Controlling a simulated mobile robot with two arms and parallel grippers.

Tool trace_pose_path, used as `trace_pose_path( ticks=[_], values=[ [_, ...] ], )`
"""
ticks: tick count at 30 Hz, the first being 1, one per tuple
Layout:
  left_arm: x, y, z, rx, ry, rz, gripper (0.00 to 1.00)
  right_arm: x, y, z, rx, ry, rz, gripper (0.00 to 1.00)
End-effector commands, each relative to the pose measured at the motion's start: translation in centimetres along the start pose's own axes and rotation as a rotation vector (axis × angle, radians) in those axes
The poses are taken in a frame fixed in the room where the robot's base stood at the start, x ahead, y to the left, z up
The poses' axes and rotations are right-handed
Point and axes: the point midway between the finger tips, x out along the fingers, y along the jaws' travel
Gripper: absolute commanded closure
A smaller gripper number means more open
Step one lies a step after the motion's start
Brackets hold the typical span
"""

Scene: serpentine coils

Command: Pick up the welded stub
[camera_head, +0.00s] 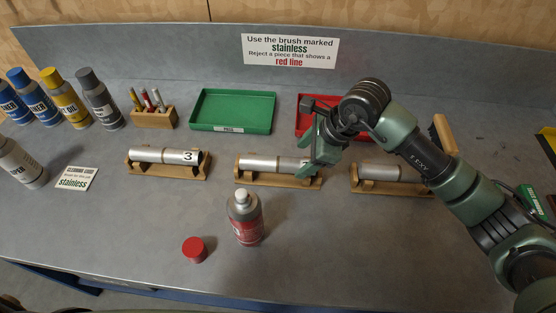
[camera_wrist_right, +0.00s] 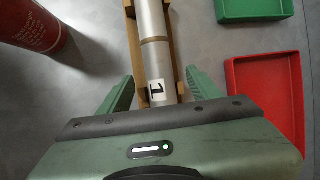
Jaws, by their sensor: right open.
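Three metal stubs lie in wooden cradles across the bench: one marked 3 (camera_head: 165,156) at left, one in the middle (camera_head: 262,163), and one at right (camera_head: 380,172). My right gripper (camera_head: 312,160) is over the right end of the middle stub and hides part of it. In the right wrist view this stub (camera_wrist_right: 153,35) bears a label 1 and a darker ring around it, like a weld seam. The open fingers (camera_wrist_right: 160,90) stand on either side of its labelled end, with nothing gripped. My left gripper is not in view.
A red bottle (camera_head: 245,217) stands in front of the middle cradle, beside a loose red cap (camera_head: 195,249). A green tray (camera_head: 232,111) and a red tray (camera_head: 303,128) lie behind. Several bottles (camera_head: 65,98) stand at left.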

Motion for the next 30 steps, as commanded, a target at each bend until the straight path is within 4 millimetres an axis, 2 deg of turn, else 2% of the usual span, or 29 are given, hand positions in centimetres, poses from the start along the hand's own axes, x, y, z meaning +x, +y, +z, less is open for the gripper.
trace_pose_path(
  ticks=[1, 3, 7, 16, 21, 23, 30],
  values=[
    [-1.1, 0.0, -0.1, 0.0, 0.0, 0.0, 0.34, 0.5, 0.2, 0.1, 0.003, 0.0, 0.006, 0.37],
    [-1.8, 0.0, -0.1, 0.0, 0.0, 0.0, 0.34, 1.6, 0.3, -0.2, 0.004, -0.001, 0.006, 0.37],
    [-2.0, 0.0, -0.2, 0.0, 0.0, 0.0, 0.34, 3.4, 0.2, -0.2, 0.002, -0.002, 0.004, 0.37],
    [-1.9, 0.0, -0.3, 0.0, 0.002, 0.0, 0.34, 4.0, 0.2, -0.3, 0.0, -0.002, 0.001, 0.37],
    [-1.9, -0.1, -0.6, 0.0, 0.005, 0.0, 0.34, 4.0, 0.2, -0.3, 0.0, -0.002, 0.001, 0.84],
    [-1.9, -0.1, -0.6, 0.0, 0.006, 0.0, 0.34, 4.0, 0.2, -0.3, 0.0, -0.003, 0.001, 1.0],
    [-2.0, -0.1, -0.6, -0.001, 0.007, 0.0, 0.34, 3.9, 0.1, -0.2, 0.0, -0.005, -0.001, 1.0]
  ],
)
